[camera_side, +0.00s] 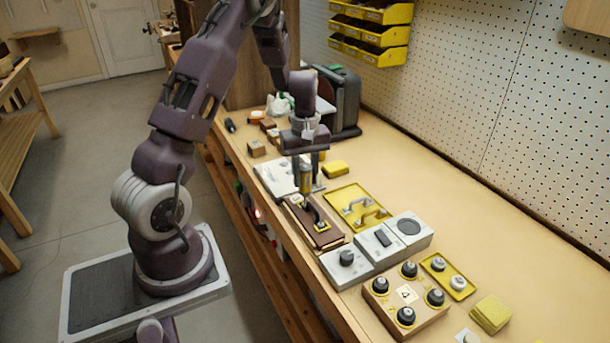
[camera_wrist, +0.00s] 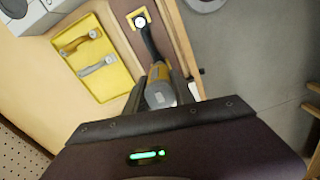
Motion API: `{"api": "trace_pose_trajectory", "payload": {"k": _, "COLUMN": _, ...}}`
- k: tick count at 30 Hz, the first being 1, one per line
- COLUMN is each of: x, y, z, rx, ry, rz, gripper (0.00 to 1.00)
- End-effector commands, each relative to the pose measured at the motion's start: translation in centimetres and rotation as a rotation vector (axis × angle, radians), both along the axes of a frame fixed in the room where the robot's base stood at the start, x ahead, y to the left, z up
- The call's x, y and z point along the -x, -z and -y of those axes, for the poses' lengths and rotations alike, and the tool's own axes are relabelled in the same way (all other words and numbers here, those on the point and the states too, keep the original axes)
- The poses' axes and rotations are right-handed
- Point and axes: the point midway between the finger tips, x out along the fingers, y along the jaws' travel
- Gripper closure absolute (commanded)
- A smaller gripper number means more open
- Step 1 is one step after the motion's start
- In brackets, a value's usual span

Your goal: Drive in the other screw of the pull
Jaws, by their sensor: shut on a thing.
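My gripper (camera_side: 305,162) is shut on a small yellow-and-grey screwdriver (camera_side: 305,180), held upright over the brown panel (camera_side: 327,236). A dark arched pull (camera_side: 314,212) lies along the panel. In the wrist view the screwdriver (camera_wrist: 158,92) sits between both fingers of my gripper (camera_wrist: 162,90). The pull (camera_wrist: 149,42) runs from a yellow square mark (camera_wrist: 146,11) with a pale round centre to just beyond the screwdriver. The screwdriver hides its own tip and the pull's near end, so I cannot tell whether the tip touches a screw.
A yellow tray (camera_side: 341,193) with two spare pulls lies right of the panel. White blocks (camera_side: 375,247) and a knob box (camera_side: 432,312) stand nearer the camera. A white plate (camera_side: 273,176), a yellow block (camera_side: 335,169) and small brown blocks (camera_side: 257,148) lie around the gripper.

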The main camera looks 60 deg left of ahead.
Motion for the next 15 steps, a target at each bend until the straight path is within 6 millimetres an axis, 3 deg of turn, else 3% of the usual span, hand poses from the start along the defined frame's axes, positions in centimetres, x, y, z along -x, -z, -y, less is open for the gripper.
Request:
{"api": "trace_pose_trajectory", "payload": {"k": 5, "x": 0.0, "y": -0.2, "z": 0.0, "rx": 0.001, "ry": 0.001, "rz": -0.001, "gripper": 1.00}}
{"api": "trace_pose_trajectory", "payload": {"k": 15, "x": 0.0, "y": -3.4, "z": 0.0, "rx": -0.001, "ry": 0.001, "rz": 0.001, "gripper": 1.00}}
